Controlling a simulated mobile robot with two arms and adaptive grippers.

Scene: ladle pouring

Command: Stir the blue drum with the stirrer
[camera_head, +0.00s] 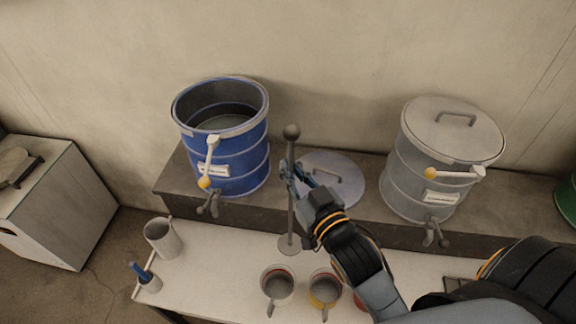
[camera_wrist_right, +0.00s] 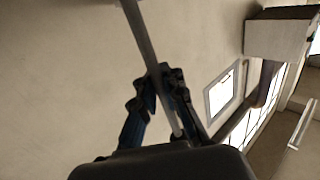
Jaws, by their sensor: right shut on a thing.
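The blue drum (camera_head: 232,160) stands open on the dark ledge at the left, with dark contents visible inside. The stirrer (camera_head: 291,212) is a grey rod with a ball at the top and a flat round disc at the bottom. It is upright, to the right of the blue drum and apart from it. My right gripper (camera_head: 288,170) is shut on the stirrer's rod, below its ball. In the right wrist view the rod (camera_wrist_right: 142,35) passes between the fingers (camera_wrist_right: 160,88). My left gripper is not in view.
A round grey lid (camera_head: 345,185) lies on the ledge behind the stirrer. A lidded grey drum (camera_head: 410,150) stands to the right.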

